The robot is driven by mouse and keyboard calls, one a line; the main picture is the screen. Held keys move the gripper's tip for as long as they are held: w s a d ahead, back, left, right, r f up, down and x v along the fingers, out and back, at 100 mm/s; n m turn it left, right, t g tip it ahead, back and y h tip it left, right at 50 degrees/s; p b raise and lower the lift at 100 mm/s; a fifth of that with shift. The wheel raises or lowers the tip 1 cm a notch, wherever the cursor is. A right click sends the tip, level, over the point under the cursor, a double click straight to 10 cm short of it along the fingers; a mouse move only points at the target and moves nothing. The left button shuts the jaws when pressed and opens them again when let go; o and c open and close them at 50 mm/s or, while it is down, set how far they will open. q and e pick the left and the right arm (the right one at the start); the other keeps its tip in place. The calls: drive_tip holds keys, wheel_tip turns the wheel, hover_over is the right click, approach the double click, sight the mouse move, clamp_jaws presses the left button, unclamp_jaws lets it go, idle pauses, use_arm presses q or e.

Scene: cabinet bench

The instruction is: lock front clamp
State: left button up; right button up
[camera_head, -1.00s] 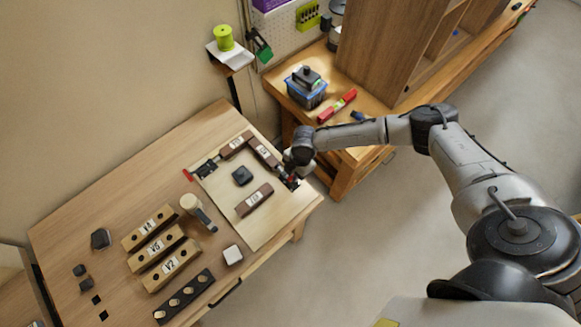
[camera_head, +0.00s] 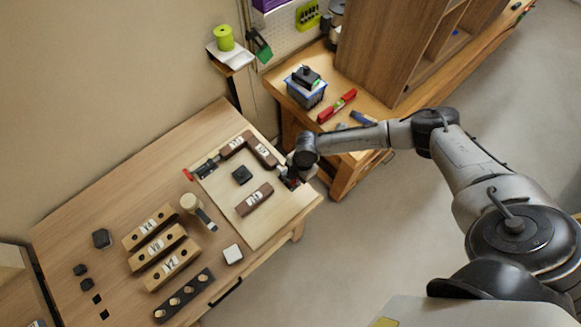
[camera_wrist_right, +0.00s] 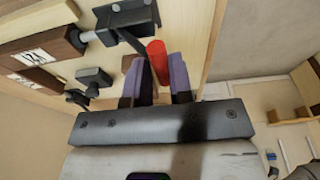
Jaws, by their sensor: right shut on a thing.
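The front clamp (camera_wrist_right: 126,20) is dark metal with a red handle (camera_wrist_right: 157,60), at the near right corner of the pale board. Its plunger points at a labelled brown block (camera_wrist_right: 45,45) and seems to touch it; I cannot tell how firmly. My right gripper (camera_wrist_right: 159,78) is shut on the red handle, one purple finger on each side. In the head view my right gripper (camera_head: 292,176) hides most of this clamp. My left gripper is not in view.
The pale board (camera_head: 238,222) carries brown blocks, a small black block (camera_head: 242,175) and a second clamp (camera_head: 206,168) with a red handle. A mallet (camera_head: 190,203) and several wooden blocks lie to the left. Another bench (camera_head: 350,163) stands close behind my right forearm.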

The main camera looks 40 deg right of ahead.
drive_tip(key=shift+o, duration=0.2)
drive_tip(key=shift+s+f, duration=0.5)
drive_tip(key=shift+f, duration=0.05)
drive_tip(key=shift+s+f, duration=0.5)
drive_tip(key=shift+f, duration=0.2)
drive_tip(key=shift+f, duration=0.15)
drive_tip(key=o, duration=0.6)
